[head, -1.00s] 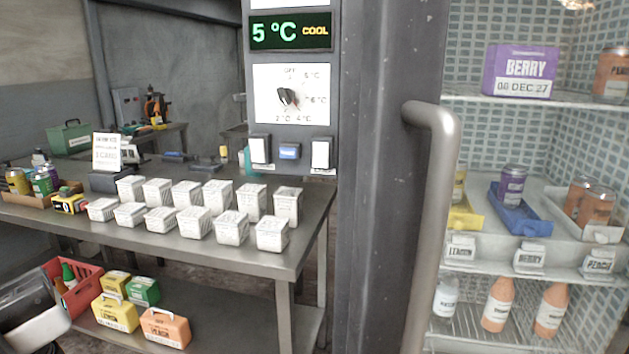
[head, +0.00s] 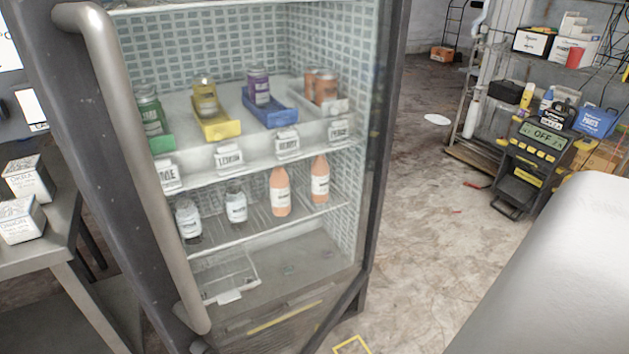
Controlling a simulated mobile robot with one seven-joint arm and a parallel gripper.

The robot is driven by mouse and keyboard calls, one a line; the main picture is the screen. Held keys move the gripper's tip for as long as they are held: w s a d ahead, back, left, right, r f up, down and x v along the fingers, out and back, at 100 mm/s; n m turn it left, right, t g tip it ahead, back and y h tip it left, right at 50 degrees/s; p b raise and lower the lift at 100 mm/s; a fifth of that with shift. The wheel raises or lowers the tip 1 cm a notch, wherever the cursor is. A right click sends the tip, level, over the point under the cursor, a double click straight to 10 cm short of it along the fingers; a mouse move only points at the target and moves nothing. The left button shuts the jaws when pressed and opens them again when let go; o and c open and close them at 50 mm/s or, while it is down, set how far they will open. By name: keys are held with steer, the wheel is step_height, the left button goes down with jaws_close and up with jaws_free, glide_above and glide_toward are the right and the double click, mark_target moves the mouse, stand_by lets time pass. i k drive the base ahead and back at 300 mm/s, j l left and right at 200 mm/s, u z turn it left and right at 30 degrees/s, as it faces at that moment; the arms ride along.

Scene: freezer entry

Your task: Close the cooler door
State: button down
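The cooler (head: 384,150) stands at left and centre of the head view. A long grey bar handle (head: 148,170) runs down the dark upright on its left side. The shelves and tiled back wall show through the front, perhaps through glass. I cannot tell from this view whether the cooler door is fully shut or ajar. My gripper is not in view. A smooth white part of my own body (head: 560,280) fills the lower right corner, apart from the cooler.
Cans stand in coloured trays (head: 270,108) inside the cooler, with bottles (head: 280,191) below. A steel table (head: 45,245) with white boxes (head: 28,178) is at left. A dark device reading OFF (head: 540,150) and shelving stand at right. Open floor (head: 430,220) lies between.

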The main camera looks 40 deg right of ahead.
mark_target(69, 52)
steer(key=k+l+z, duration=0.4)
steer(key=k+l, duration=0.45)
steer(key=l, duration=0.1)
